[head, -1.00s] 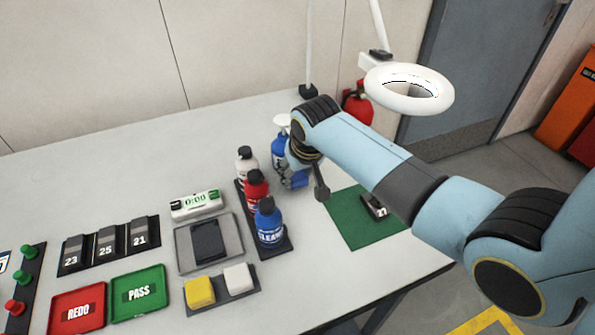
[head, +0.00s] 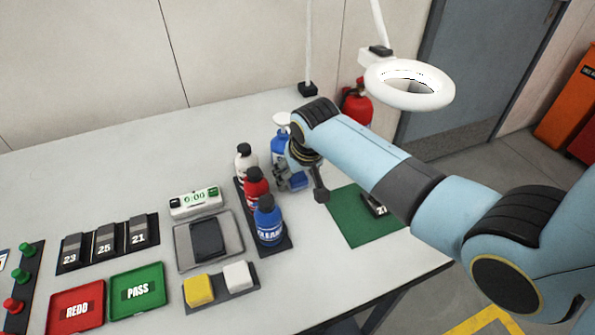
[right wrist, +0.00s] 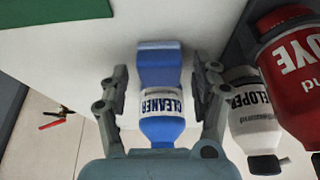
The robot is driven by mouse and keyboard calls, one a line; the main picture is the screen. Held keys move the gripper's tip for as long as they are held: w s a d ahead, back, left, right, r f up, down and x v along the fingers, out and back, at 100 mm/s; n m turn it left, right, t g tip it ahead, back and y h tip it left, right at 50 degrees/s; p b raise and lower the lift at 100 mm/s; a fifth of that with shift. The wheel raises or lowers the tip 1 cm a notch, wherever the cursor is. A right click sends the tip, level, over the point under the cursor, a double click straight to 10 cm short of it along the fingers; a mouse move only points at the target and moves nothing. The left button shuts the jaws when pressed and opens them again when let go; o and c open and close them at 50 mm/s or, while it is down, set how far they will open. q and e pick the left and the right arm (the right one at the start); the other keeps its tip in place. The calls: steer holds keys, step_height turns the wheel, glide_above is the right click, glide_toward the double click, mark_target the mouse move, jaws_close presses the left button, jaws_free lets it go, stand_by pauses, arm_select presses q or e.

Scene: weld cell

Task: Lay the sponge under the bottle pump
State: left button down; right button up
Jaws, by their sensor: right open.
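The pump head is hidden in the right wrist view. My left gripper is out of view.
A rack (head: 283,245) with white, red and blue bottles stands close left of my right gripper. A green mat (head: 357,228) lies to the right. A tray with yellow (head: 199,290) and white (head: 238,275) blocks lies in front. A ring lamp (head: 432,99) hangs above my arm.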

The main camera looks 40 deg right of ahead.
steer(key=shift+r, duration=0.25)
steer(key=p+v, duration=0.1)
steer(key=v, duration=1.1)
steer(key=shift+r, duration=0.3)
steer(key=shift+s+f, duration=0.1)
steer(key=shift+s, duration=0.05)
